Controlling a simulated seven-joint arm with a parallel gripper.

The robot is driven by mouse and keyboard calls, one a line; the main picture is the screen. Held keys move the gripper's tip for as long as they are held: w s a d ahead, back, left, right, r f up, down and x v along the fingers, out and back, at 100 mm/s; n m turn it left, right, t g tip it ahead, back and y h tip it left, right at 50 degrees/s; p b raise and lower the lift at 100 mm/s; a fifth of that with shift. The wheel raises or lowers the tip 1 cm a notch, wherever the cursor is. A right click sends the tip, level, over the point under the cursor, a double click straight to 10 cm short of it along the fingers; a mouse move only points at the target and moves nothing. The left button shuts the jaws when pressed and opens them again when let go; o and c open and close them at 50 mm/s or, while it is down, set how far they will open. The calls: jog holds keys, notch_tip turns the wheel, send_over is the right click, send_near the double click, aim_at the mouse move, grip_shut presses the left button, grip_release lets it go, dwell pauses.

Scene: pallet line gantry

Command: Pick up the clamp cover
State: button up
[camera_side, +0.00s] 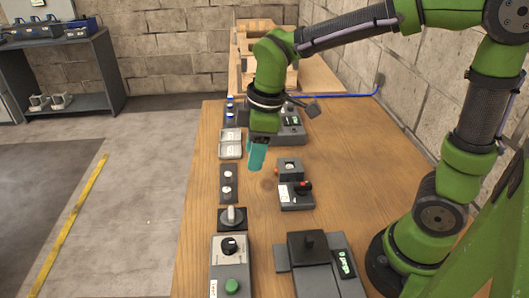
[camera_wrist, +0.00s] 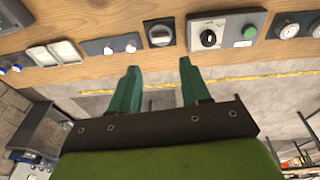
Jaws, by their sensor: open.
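No part is clearly marked as the clamp cover. A dark grey block with a raised black top (camera_side: 308,246) sits at the table's near edge and may be it, but I cannot tell.
A row of panels lines the table's left edge: white double switches (camera_side: 231,143), a two-knob plate (camera_side: 228,183), a rotary switch (camera_side: 232,218) and a box with a green button (camera_side: 230,265). A wooden structure (camera_side: 262,50) stands behind. The table's (camera_side: 345,140) right middle is clear.

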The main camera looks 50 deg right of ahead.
jog(key=w+a+f+n+g, duration=0.25)
jog(key=w+a+n, duration=0.2)
jog(key=n, duration=0.75)
jog(key=n+h, duration=0.1)
jog(key=n, duration=0.5)
send_over(231, 211)
jog(key=shift+t, duration=0.25)
jog(key=f, duration=1)
jog(key=shift+w+a+f, duration=0.1)
jog(key=shift+a+f, duration=0.1)
jog(key=shift+f, duration=0.15)
jog(key=f, duration=0.5)
jog(key=shift+d, duration=0.2)
grip_shut()
